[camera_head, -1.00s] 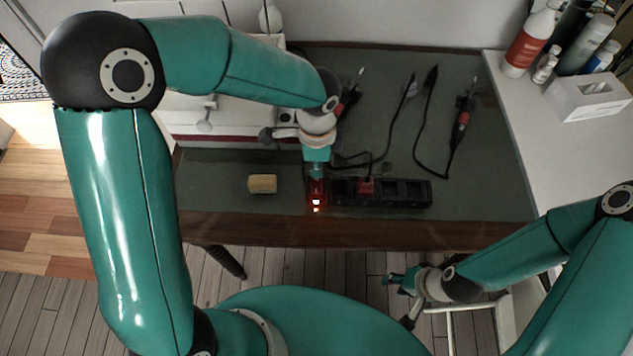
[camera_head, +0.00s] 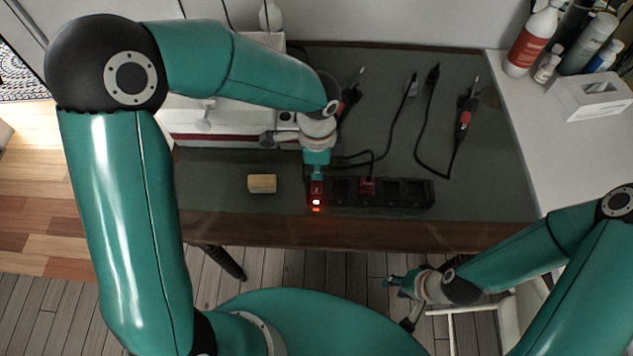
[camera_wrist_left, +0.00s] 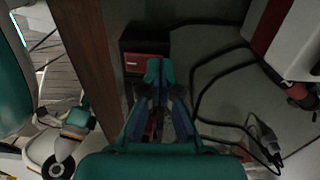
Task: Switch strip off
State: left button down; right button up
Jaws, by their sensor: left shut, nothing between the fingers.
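The black power strip (camera_head: 418,192) lies on the dark green desktop near its front edge. A red light glows at its left end, at the switch (camera_head: 316,202). My left gripper (camera_head: 317,177) is shut and empty, pointing down at that end, just behind the glow. Whether it touches the strip is unclear. In the left wrist view, the closed fingertips (camera_wrist_left: 159,70) are in front of the strip's dark end (camera_wrist_left: 143,46), which has a red part, and hide some of it. My right gripper (camera_head: 394,283) hangs in front of the desk, away from the strip; its finger opening is unclear.
A red plug (camera_head: 367,186) sits in the strip, with a black cable behind. A wooden block (camera_head: 262,184) lies left of the strip. Soldering-type tools (camera_head: 464,118) with cords lie behind. White drawers (camera_head: 215,125) stand back left; bottles (camera_head: 531,40) stand on the right white table.

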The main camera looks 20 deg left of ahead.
pick_arm(q)
jog(key=shift+f, duration=0.3)
jog(key=shift+r, duration=0.2)
jog(key=shift+r+p, duration=0.45)
jog(key=shift+r, duration=0.1)
dwell(0.4)
